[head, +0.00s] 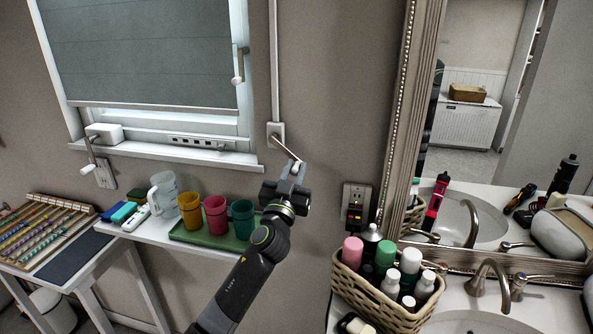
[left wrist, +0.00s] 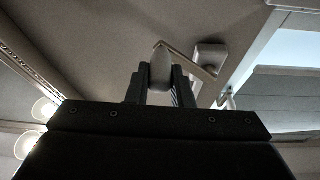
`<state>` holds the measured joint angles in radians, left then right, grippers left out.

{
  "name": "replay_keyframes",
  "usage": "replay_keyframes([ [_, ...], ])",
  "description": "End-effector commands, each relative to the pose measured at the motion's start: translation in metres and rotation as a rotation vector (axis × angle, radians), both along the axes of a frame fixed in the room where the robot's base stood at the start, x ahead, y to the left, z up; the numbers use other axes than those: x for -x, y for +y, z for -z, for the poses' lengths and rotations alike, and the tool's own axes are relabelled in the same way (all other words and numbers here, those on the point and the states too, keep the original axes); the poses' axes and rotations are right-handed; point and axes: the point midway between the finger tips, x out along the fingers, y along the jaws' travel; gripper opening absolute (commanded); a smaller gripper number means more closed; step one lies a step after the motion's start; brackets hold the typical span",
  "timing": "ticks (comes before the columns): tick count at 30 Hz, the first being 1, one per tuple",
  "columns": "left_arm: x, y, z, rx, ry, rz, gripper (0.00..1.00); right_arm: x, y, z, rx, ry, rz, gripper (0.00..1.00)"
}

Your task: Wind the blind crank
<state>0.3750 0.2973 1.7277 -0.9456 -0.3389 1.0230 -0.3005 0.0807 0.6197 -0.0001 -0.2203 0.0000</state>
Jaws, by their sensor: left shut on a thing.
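The blind crank (head: 284,145) is a thin metal arm on a small wall plate (head: 276,130), to the right of the window, with a pale knob at its lower end. My left gripper (head: 295,170) is shut on the knob, reaching up from below. In the left wrist view the pale knob (left wrist: 161,68) stands between the two dark fingers (left wrist: 160,85), and the crank arm (left wrist: 190,57) runs from it to the plate (left wrist: 209,56). The dark roller blind (head: 140,50) hangs partway down the window. My right gripper is in neither view.
A second crank (head: 90,158) is at the sill's left end. Below stand a pitcher (head: 163,193) and several cups on a green tray (head: 188,235). A bottle basket (head: 345,285), sink and mirror are at right. Bare wall surrounds the crank.

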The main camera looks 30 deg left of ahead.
Motion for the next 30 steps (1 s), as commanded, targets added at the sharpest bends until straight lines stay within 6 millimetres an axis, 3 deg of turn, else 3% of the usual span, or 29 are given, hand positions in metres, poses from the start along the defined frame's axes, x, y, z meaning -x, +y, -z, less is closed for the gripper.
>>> replay_keyframes([
  [20, 0.009, 0.035, 0.027, -0.496, 0.130, 0.002, 0.00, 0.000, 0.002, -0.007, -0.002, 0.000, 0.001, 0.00],
  [30, 0.014, 0.053, 0.036, -0.501, 0.133, 0.001, 0.00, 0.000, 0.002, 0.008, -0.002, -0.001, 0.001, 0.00],
])
